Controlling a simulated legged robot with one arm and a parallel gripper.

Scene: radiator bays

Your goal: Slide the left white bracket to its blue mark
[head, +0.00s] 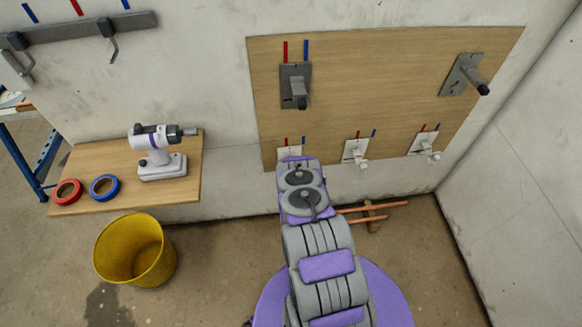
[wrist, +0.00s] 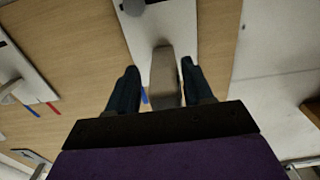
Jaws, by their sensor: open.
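The left white bracket (head: 289,153) is on the lower left of the wooden board, mostly hidden behind my arm in the head view. Its white plate (wrist: 178,22) and protruding arm (wrist: 165,76) show in the wrist view. My gripper (wrist: 160,80) is open, with one dark finger on each side of that arm and gaps visible on both sides. The blue mark (head: 303,141) is to the right of the red mark (head: 286,141) in the head view. In the wrist view the blue mark (wrist: 144,95) shows just left of the bracket arm.
The middle white bracket (head: 355,151) and right white bracket (head: 423,144) are along the board's (head: 390,90) lower edge. Two grey brackets sit above, at left (head: 296,85) and right (head: 465,75). A shelf (head: 110,165) with a drill and a yellow bucket (head: 134,250) are at left.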

